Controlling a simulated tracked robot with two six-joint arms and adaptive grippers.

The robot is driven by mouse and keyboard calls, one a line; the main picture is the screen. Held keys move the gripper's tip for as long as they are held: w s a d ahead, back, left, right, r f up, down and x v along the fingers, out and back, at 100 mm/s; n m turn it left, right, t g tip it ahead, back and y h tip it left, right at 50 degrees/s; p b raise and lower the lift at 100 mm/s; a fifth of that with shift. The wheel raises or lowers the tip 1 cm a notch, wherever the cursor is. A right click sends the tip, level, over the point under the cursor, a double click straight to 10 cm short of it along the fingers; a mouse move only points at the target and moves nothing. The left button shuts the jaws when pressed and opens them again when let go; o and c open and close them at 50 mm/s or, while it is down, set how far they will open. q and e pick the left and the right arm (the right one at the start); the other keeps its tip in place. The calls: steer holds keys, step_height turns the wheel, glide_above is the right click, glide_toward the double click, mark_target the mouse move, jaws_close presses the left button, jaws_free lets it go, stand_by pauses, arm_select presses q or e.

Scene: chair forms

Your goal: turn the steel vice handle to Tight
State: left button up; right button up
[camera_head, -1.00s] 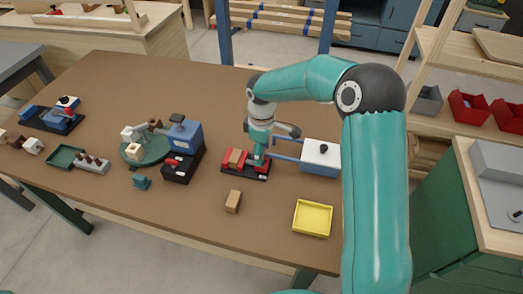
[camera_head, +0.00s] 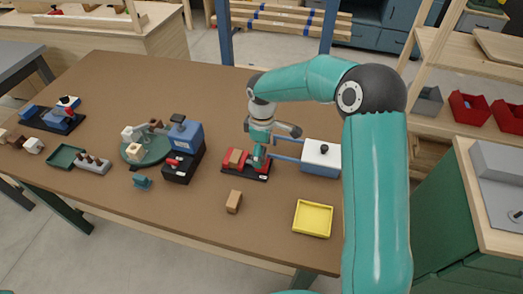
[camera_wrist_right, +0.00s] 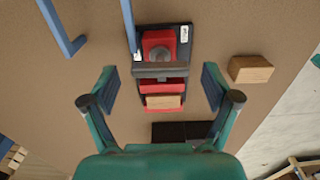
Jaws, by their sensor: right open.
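The red vice (camera_head: 234,167) stands on a black base on the brown table, with a wooden block (camera_wrist_right: 163,101) between its jaws. White labels (camera_wrist_right: 184,34) on the base are too small to read. My right gripper (camera_wrist_right: 160,92) is open, its fingers apart on either side of the vice; contact with the bar cannot be seen. In the head view, my right gripper (camera_head: 259,153) partly hides the vice. My left gripper is out of view.
A white box with a black knob (camera_head: 320,158) and blue rails stands right of the vice. A loose wooden block (camera_head: 234,201) and a yellow tray (camera_head: 312,218) lie in front. A blue-and-black device (camera_head: 186,140) stands close on the left. The table behind is clear.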

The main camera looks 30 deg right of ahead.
step_height(320, 180, up, 12)
stand_by(0.5)
steer(key=shift+f, duration=0.1)
